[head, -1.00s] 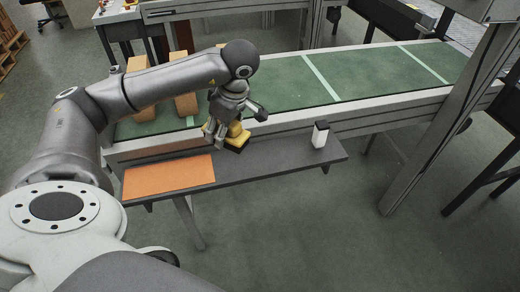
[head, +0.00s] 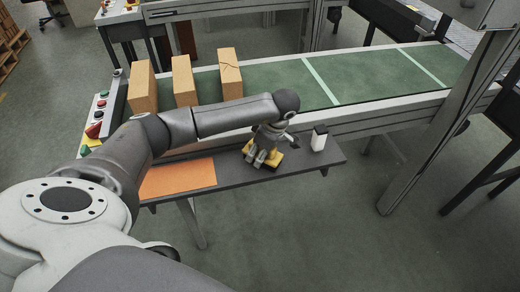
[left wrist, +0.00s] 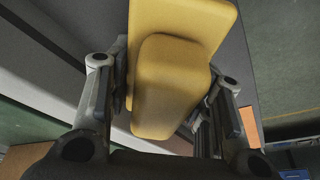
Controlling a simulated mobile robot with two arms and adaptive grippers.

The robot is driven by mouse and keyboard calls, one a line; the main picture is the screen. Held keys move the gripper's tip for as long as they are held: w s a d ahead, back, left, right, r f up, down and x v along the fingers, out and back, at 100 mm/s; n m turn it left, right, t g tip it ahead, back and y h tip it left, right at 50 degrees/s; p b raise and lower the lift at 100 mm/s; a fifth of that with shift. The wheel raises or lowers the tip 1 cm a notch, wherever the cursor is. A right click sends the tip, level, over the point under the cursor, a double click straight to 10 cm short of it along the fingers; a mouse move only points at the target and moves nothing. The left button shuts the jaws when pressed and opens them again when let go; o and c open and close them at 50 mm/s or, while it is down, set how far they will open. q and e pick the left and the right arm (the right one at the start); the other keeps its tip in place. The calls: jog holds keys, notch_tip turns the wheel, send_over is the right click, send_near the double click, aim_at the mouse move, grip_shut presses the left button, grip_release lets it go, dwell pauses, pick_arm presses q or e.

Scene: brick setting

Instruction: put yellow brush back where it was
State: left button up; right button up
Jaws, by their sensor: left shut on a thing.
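The yellow brush (head: 271,160) is in my left gripper (head: 262,152), just over or on the dark grey shelf (head: 226,172) in front of the conveyor. I cannot tell whether the brush touches the shelf. In the left wrist view the brush (left wrist: 172,75) fills the middle, with the two fingers of the gripper (left wrist: 165,100) closed on either side of it. A white block with a black top (head: 319,139) stands upright on the shelf, right of the brush. My right gripper is not seen.
An orange mat (head: 178,179) lies at the left end of the shelf. Three tan bricks (head: 183,82) stand on the green conveyor (head: 290,85) behind, one cracked. A control panel with buttons (head: 95,125) is at the conveyor's left end. The shelf's right end is bare.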

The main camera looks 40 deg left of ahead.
pick_arm(q)
jog(key=o, duration=1.1)
jog(key=shift+c, duration=0.2)
